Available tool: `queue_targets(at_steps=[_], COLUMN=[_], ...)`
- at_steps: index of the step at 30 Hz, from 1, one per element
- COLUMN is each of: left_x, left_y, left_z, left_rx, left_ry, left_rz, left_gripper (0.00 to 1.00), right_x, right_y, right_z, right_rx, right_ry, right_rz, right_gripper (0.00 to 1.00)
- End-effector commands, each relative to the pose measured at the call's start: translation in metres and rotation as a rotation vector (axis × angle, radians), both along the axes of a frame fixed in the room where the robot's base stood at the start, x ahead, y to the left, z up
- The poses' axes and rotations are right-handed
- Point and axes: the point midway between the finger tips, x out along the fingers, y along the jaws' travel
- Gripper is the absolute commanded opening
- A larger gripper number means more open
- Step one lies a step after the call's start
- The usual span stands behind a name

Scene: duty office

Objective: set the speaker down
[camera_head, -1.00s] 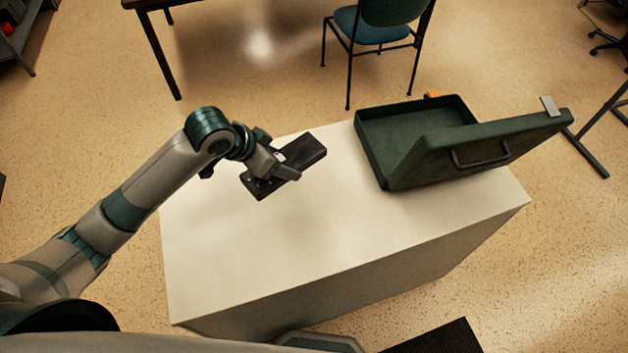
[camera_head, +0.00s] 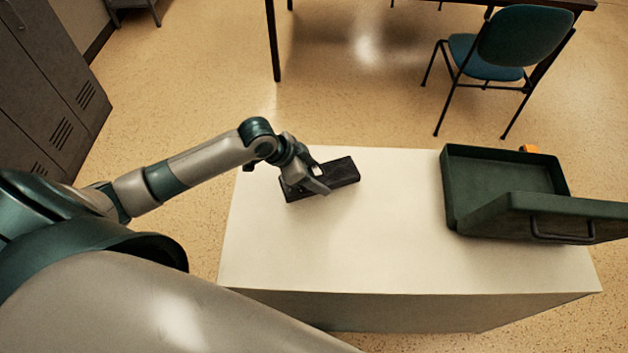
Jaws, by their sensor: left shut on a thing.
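The speaker (camera_head: 343,171) is a dark, flat, oblong block over the back left part of the white table (camera_head: 400,255). My left gripper (camera_head: 318,179) is shut on it near its middle, and the fingers hide part of it. The speaker lies level or nearly so. I cannot tell whether its underside touches the table top. My right gripper is not in view.
An open green case (camera_head: 505,190) stands on the right part of the table, with a small orange thing (camera_head: 530,149) behind it. The table top between speaker and case is clear. A blue chair (camera_head: 510,50) stands behind, and grey lockers (camera_head: 50,90) are at the left.

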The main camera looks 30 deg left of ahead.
Motion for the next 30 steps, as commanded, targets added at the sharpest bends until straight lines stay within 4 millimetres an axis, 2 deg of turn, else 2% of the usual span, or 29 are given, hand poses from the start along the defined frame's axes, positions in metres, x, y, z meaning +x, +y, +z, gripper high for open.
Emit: queue_targets(at_steps=[3,14,24,30], left_x=[0.000,0.000,0.000,0.000], left_y=[0.006,0.006,0.005,0.006], left_z=[-0.002,-0.003,-0.036,-0.042], left_rx=[0.000,0.000,-0.001,0.001], left_ry=[-0.003,-0.004,-0.003,-0.004], left_rz=[0.000,0.000,0.002,0.000], left_gripper=[0.20,0.20,0.20,0.20], right_x=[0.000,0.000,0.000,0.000], right_y=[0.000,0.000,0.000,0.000], right_z=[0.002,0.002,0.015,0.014], right_rx=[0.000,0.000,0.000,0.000], right_ry=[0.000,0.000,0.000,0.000], right_rz=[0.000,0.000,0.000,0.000], right_gripper=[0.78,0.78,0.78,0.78])
